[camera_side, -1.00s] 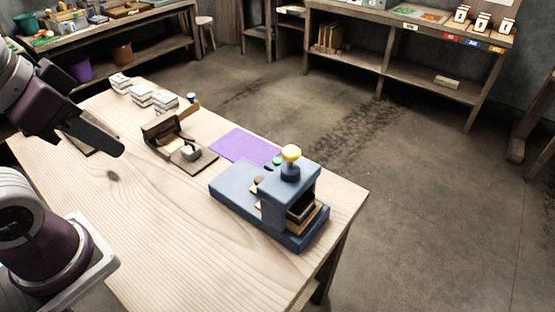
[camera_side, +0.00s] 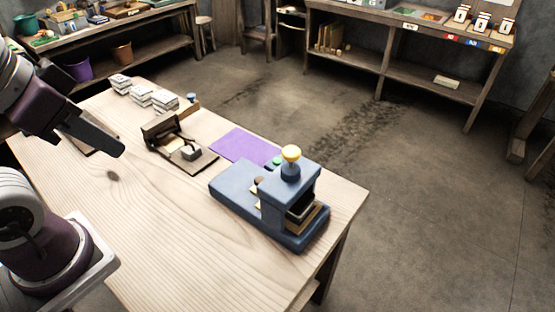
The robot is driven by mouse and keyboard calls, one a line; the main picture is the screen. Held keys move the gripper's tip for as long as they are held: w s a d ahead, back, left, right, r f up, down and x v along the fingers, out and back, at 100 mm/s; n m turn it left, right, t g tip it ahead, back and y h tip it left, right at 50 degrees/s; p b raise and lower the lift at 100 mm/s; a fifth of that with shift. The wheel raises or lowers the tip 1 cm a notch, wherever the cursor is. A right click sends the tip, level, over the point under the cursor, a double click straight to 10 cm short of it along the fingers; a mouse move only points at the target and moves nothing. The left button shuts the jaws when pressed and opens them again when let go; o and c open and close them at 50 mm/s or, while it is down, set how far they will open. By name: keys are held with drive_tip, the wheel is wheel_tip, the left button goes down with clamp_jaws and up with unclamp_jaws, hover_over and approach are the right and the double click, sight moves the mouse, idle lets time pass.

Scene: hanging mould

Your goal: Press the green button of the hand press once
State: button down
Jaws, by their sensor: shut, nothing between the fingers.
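The blue hand press (camera_side: 236,184) stands on the wooden table near its right end. A dark block sits in the opening at the front of the press. My gripper (camera_side: 121,150) is shut and empty, above the left part of the table. It is well to the left of the press and apart from everything.
A purple mat (camera_side: 238,145) lies behind the press. An open hinged mould (camera_side: 166,131) with a pale lump lies left of it. White stacked blocks (camera_side: 140,95) stand at the table's far end. The front of the wooden table (camera_side: 160,220) is clear.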

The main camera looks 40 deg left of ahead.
idle(0.3)
drive_tip(key=m+t+y, duration=0.1)
drive_tip(key=m+t, duration=0.3)
drive_tip(key=m, duration=0.4)
hover_over(275, 162)
wheel_tip(275, 162, down, 20)
drive_tip(key=shift+f, duration=0.15)
drive_tip(key=shift+f, duration=4.4)
